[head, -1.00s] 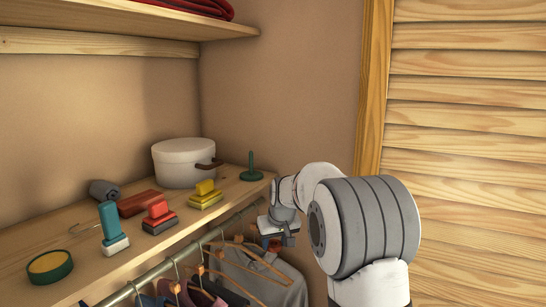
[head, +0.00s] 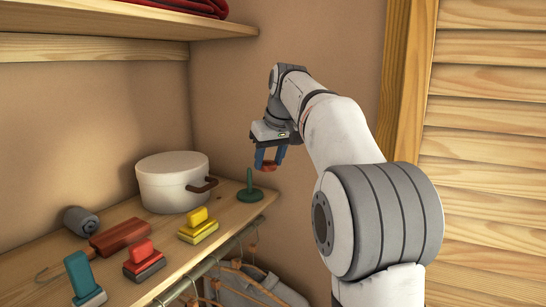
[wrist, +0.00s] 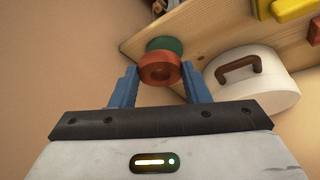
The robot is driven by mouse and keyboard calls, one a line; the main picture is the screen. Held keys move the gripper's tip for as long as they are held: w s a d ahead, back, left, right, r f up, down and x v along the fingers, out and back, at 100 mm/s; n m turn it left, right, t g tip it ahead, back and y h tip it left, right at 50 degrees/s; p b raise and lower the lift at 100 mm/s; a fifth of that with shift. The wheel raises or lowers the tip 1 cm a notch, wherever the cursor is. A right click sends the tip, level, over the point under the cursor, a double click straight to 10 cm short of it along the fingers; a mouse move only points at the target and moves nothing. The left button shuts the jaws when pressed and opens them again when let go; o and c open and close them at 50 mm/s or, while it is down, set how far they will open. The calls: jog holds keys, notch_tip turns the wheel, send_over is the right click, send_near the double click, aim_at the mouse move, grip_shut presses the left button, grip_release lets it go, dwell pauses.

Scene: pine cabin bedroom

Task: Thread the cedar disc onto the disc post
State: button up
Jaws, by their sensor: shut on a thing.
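The cedar disc (head: 269,168) is a small reddish-brown ring, also in the wrist view (wrist: 160,64). My gripper (head: 268,161) is shut on it, with the blue fingers on either side of the disc in the wrist view (wrist: 160,82). The disc post (head: 250,182) is a dark green peg on a round base, upright near the shelf's right end.
A white pot (head: 172,184) with a brown handle stands left of the post. Yellow (head: 198,226), red (head: 144,260) and teal (head: 84,279) handled blocks, a brown wooden piece (head: 120,238) and a grey roll (head: 81,221) lie on the shelf (head: 215,254). Clothes hangers hang below.

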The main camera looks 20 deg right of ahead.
jog(key=p, duration=0.6)
send_over(250, 170)
jog(key=shift+f, duration=0.8)
jog(key=shift+s+d+f+b, duration=0.1)
jog(key=shift+f+b, duration=0.8)
jog(key=shift+f, duration=0.15)
jog(key=shift+s+f+b, duration=0.1)
jog(key=shift+f+b, duration=0.75)
jog(key=shift+f, duration=0.2)
jog(key=o, duration=1)
jog(key=v, duration=0.7)
jog(key=shift+s+r, duration=0.2)
jog(key=shift+r, duration=0.1)
